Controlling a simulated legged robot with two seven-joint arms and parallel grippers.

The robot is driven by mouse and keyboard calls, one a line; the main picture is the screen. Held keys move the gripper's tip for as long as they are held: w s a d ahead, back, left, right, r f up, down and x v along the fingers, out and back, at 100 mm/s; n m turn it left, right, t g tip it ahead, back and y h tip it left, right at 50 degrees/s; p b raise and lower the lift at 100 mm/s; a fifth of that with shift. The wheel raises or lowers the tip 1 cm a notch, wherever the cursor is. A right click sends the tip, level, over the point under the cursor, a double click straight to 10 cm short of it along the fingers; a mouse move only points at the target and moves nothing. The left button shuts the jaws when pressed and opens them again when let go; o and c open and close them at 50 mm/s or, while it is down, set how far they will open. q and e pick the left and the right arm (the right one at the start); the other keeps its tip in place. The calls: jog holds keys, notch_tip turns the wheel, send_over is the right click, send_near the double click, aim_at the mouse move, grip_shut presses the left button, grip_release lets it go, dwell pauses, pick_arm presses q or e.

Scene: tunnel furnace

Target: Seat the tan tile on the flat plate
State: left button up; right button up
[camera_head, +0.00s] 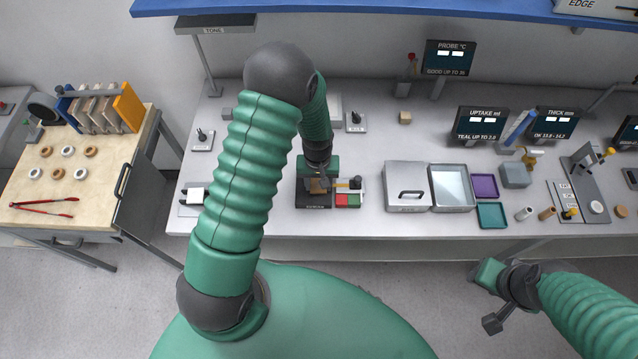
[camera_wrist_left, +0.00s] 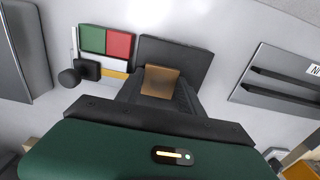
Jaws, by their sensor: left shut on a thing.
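The tan tile (camera_wrist_left: 160,82) shows between the fingers of my left gripper (camera_wrist_left: 158,92) in the wrist view. In the head view the left gripper (camera_head: 319,180) points down over a dark flat plate (camera_head: 313,200), with a small bit of the tile (camera_head: 317,187) showing. The dark plate (camera_wrist_left: 178,57) lies just beyond the tile in the wrist view. I cannot tell whether the tile touches it. My right gripper (camera_head: 500,295) hangs in front of the table at the lower right, away from the tile; its jaws are unclear.
A lidded grey box (camera_head: 407,180) and open tray (camera_head: 452,188) stand farther right. A small tan block (camera_head: 405,117) lies at the back. The front floor is clear.

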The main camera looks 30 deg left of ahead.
pick_arm(q)
jog(key=shift+s+f, duration=0.25)
pick_arm(e)
jog(key=shift+w+d+f, duration=0.1)
jog(key=shift+d+f, duration=0.05)
